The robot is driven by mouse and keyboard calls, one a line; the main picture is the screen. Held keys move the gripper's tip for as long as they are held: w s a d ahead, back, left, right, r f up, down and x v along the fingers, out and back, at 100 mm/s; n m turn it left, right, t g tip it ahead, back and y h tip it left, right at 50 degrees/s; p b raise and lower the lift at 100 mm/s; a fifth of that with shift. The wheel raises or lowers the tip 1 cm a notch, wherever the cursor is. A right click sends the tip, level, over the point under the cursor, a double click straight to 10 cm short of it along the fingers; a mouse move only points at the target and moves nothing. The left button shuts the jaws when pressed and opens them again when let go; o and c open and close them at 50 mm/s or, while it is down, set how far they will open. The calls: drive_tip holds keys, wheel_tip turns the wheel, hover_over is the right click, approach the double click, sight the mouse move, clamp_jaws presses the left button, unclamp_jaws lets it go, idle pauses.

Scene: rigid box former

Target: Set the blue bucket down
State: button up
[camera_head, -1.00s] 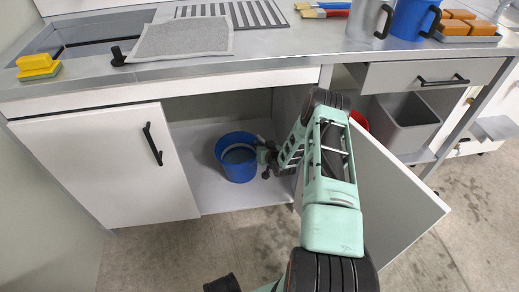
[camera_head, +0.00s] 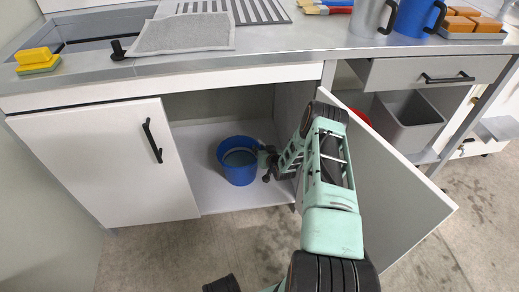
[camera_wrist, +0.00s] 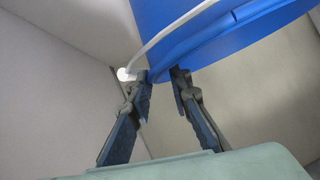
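The blue bucket (camera_head: 240,168) stands upright on the floor of the open cabinet under the counter. Its inside shows a grey-blue surface. My gripper (camera_head: 268,163) is low in the cabinet at the bucket's right side. In the wrist view the bucket (camera_wrist: 215,35) fills the top, with a pale wire handle running across to a white end piece. My gripper (camera_wrist: 161,82) shows two fingers apart, with the bucket's blue edge at the tips. No firm hold shows; whether the tips touch the bucket I cannot tell.
The right door (camera_head: 395,185) stands open beside my arm. A grey bin (camera_head: 408,122) is at the right. The cabinet floor (camera_head: 200,180) left of the bucket is clear. Sponges (camera_head: 38,61) and a cloth (camera_head: 182,35) lie on the counter.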

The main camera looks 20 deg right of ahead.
drive_tip(key=p+v, duration=0.4)
drive_tip(key=v, duration=0.8)
drive_tip(key=shift+p, duration=0.3)
